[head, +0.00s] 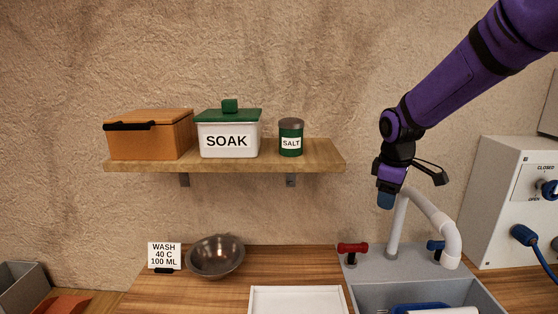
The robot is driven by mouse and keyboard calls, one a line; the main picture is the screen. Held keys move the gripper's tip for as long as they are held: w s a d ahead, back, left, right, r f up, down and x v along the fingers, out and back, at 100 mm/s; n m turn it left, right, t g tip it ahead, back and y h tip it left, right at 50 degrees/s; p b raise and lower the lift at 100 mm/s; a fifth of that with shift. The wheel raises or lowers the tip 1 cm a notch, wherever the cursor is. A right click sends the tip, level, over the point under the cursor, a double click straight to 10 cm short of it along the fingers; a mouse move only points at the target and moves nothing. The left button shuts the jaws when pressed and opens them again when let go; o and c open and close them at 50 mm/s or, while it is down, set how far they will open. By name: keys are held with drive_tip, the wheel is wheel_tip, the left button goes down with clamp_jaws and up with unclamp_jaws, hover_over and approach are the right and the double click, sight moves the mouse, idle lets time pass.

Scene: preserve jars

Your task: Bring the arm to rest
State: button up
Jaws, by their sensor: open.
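My gripper (386,199) hangs at the end of my purple arm, in the right half of the head view. It is above the sink's back edge, just left of the upright of the white tap (395,228). Its blue-tipped end points down. The jaws are open, and I see nothing held in them. My arm reaches in from the upper right corner. I cannot tell from this one view whether the gripper touches the tap.
A wooden shelf (325,153) holds an orange box (150,135), a white SOAK box (229,138) and a green SALT jar (291,140). Below are a metal bowl (215,257), a WASH card (164,255), a white tray (297,290) and a sink (380,297). A white cabinet (505,205) stands right.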

drive_tip(key=s+d+r+m+t, duration=0.2)
drive_tip(key=s+r+m, duration=0.3)
drive_tip(key=s+r, duration=0.7)
drive_tip(key=s+d+m+t, duration=0.1)
drive_tip(key=s+m, duration=0.5)
drive_tip(key=s, duration=1.2)
drive_tip(key=shift+s+d+f+y, duration=0.2)
drive_tip(key=shift+d+f+y, duration=0.05)
drive_tip(key=shift+f+y, duration=0.15)
